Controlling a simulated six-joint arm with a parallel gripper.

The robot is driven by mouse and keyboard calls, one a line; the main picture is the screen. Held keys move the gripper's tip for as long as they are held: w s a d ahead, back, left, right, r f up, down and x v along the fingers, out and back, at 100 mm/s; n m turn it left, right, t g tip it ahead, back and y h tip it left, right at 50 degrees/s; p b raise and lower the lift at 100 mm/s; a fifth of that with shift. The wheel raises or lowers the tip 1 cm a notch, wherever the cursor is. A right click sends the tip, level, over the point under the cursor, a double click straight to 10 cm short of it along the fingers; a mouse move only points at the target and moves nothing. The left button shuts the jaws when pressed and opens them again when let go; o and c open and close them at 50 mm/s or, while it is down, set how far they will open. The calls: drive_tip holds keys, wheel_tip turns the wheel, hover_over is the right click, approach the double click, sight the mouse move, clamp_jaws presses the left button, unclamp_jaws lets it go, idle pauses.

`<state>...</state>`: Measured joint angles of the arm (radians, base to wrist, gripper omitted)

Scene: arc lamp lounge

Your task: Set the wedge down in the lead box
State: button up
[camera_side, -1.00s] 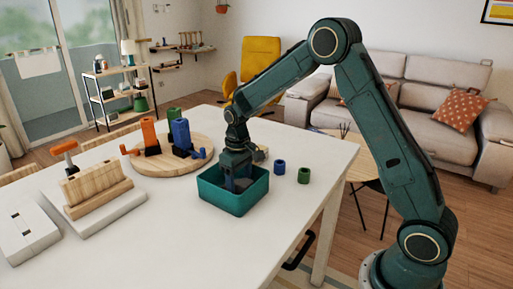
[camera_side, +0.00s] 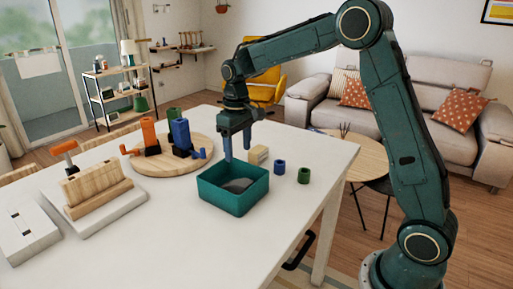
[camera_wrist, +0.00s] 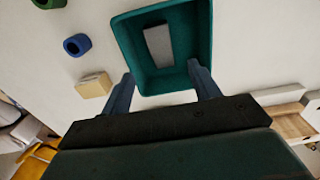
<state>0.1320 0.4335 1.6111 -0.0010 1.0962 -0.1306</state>
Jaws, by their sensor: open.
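The wedge, a grey piece, lies on the floor of the teal box (camera_side: 222,200), the only open box on the table. The wedge (camera_side: 238,186) is partly hidden by the near wall in the side view. In the wrist view the wedge (camera_wrist: 158,45) lies lengthwise inside the box (camera_wrist: 122,38), clear of the side walls. My gripper (camera_side: 238,153) is open and empty above the box's back edge. In the wrist view the fingers of my gripper (camera_wrist: 162,75) are spread apart with nothing between them, and the wedge is beyond them.
A beige block (camera_side: 258,154), a blue ring (camera_side: 280,167) and a green ring (camera_side: 304,175) stand right of the box. A round wooden board (camera_side: 160,163) with orange and blue clamps is behind left. A wooden rack (camera_side: 95,190) stands at left. The front table is clear.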

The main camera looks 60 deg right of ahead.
idle(0.5)
drive_tip(key=s+a+r+t, duration=0.35)
drive_tip(key=s+r, duration=0.65)
drive_tip(key=s, duration=0.4)
drive_tip(key=s+a+f+t, duration=0.2)
drive_tip(key=s, duration=1.3)
drive_tip(key=shift+a, duration=0.35)
